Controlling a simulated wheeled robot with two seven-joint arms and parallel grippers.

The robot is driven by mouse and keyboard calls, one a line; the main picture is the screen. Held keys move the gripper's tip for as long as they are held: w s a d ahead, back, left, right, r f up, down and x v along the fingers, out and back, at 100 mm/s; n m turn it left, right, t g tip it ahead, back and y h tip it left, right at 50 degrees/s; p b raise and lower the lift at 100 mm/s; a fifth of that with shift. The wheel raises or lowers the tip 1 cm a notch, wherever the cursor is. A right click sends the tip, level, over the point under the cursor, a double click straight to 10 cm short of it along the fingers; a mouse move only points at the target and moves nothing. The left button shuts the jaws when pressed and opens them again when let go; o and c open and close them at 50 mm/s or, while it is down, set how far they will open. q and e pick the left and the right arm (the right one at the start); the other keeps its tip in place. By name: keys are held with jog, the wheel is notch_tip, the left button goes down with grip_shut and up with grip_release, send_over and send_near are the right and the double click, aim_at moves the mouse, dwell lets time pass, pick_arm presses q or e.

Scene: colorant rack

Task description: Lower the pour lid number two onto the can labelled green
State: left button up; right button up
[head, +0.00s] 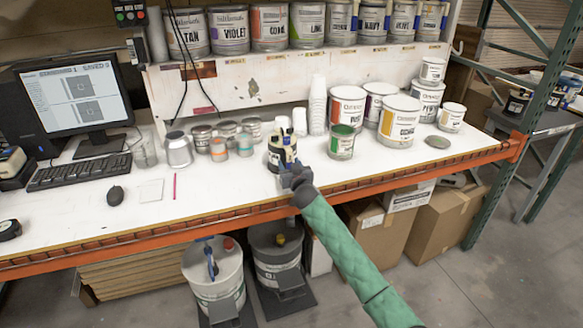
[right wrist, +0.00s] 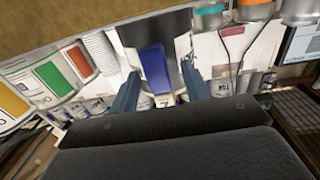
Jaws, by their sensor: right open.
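A dark pour lid with a blue handle (right wrist: 155,65) shows in the right wrist view. In the head view, a small can (head: 273,157) with a dark top and blue and pale upright parts stands near the table's front edge. I cannot read a number on the lid. A can with a green label band (head: 342,143) stands just to its right; its lettering is too small to read. My right gripper (head: 290,172) is open at the front of the small can. In the right wrist view, the open fingers (right wrist: 160,72) are either side of the blue handle. My left gripper is out of view.
Larger cans (head: 398,118) stand behind and to the right of the green-banded can. A tall stack of white cups (head: 317,105) is close behind. Small jars (head: 201,138) stand left. A flat grey disc (head: 437,142) lies right.

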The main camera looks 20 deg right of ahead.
grip_shut()
dwell(0.4)
jog(key=shift+r+p, duration=0.3)
jog(key=shift+r, duration=0.25)
